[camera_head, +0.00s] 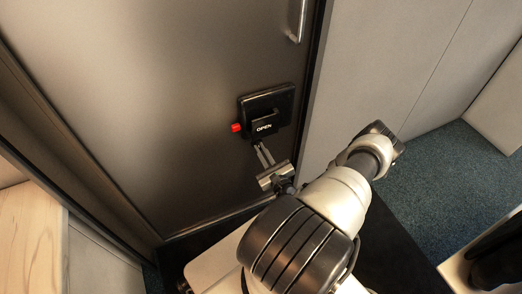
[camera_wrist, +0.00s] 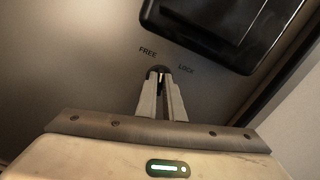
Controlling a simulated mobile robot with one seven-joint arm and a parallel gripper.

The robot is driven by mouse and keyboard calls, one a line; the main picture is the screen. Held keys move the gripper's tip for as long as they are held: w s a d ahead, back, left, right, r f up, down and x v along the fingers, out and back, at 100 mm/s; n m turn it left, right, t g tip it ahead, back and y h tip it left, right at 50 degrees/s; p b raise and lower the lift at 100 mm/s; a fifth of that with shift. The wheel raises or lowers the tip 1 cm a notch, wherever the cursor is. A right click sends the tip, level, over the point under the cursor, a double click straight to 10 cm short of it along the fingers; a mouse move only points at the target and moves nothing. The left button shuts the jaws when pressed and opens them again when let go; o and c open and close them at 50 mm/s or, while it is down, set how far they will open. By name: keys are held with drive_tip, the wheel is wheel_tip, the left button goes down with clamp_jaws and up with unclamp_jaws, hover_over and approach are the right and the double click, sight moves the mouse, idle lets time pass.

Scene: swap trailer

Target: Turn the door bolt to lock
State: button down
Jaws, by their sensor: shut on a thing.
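The door (camera_head: 170,110) is a dark grey metal panel. The door bolt (camera_wrist: 158,72) is a small dark knob on it in the wrist view, below the printed words FREE (camera_wrist: 148,50) and LOCK (camera_wrist: 186,70). My gripper (camera_wrist: 161,82) is at the bolt, its two narrow fingers closed on it, one on each side. The fingertips hide much of the bolt, and I cannot tell which word it points to. In the head view my gripper (camera_head: 262,150) reaches the door just below the black latch housing, and the bolt is hidden there.
A black latch housing (camera_head: 284,100) marked OPEN, with a red piece (camera_head: 236,128) at its left, sits just above the bolt. A metal handle (camera_head: 299,22) is higher up. A pale wall (camera_head: 385,65) stands right of the door, and a wooden surface (camera_head: 28,240) is at lower left.

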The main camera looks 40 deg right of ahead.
drive_tip(key=m, duration=1.1)
drive_tip(key=shift+s+d+f+m, duration=0.15)
drive_tip(key=shift+d+m, duration=0.1)
drive_tip(key=shift+m, duration=0.15)
idle(0.3)
drive_tip(key=c, duration=1.9)
unclamp_jaws()
drive_tip(key=shift+o, duration=0.2)
drive_tip(key=p+v, duration=0.2)
drive_tip(key=v, duration=1.5)
drive_tip(key=shift+s, duration=0.15)
drive_tip(key=shift+a, duration=0.1)
